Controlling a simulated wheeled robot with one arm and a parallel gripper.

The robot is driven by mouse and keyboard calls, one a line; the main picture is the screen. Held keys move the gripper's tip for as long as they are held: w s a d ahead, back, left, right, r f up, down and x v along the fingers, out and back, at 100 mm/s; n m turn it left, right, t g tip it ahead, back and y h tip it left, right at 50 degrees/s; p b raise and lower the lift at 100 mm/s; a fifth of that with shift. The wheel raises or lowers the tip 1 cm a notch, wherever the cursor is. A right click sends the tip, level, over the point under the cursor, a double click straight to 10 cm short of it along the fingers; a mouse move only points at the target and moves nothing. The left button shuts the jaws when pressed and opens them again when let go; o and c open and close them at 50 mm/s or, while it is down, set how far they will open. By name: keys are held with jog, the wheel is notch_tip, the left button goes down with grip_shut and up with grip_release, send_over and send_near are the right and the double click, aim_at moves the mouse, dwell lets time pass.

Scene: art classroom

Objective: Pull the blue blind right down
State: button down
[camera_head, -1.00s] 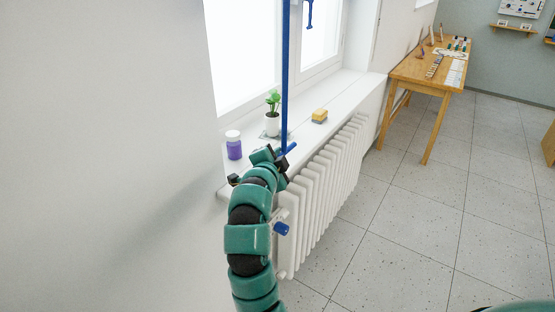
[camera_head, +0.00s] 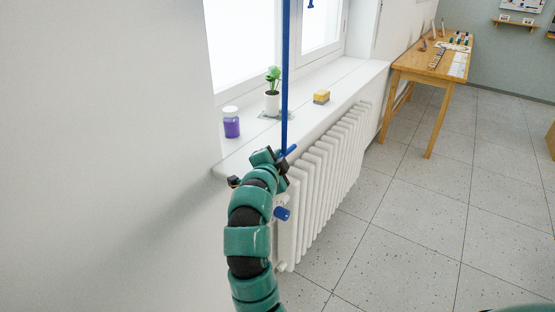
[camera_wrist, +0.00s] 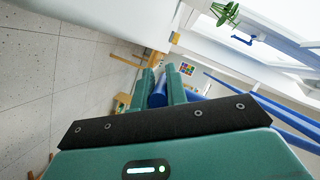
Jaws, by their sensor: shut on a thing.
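The blue blind (camera_head: 286,80) shows in the head view nearly edge-on, as a narrow blue strip hanging down in front of the window. Its blue bottom bar (camera_head: 289,151) is at the strip's lower end, level with the sill's front edge in the picture. My gripper (camera_head: 278,160) is at this bar, and my wrist partly hides it. In the wrist view my gripper (camera_wrist: 163,87) has its two green fingers closed on a blue piece (camera_wrist: 159,96), which looks like the bar. Long blue bands of the blind (camera_wrist: 265,113) run off to the right there.
The white sill (camera_head: 345,90) carries a purple jar (camera_head: 231,124), a potted plant (camera_head: 272,98) and a yellow sponge-like block (camera_head: 321,97). A white radiator (camera_head: 325,165) with a blue knob (camera_head: 282,213) stands below.

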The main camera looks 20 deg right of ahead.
jog(key=c, duration=1.4)
grip_release()
jog(key=shift+d, duration=0.15)
jog(key=shift+s+a+r, duration=0.1)
jog(key=shift+s+a, duration=0.1)
jog(key=shift+a, duration=0.05)
jog(key=b+v, duration=0.1)
jog(key=v, duration=1.6)
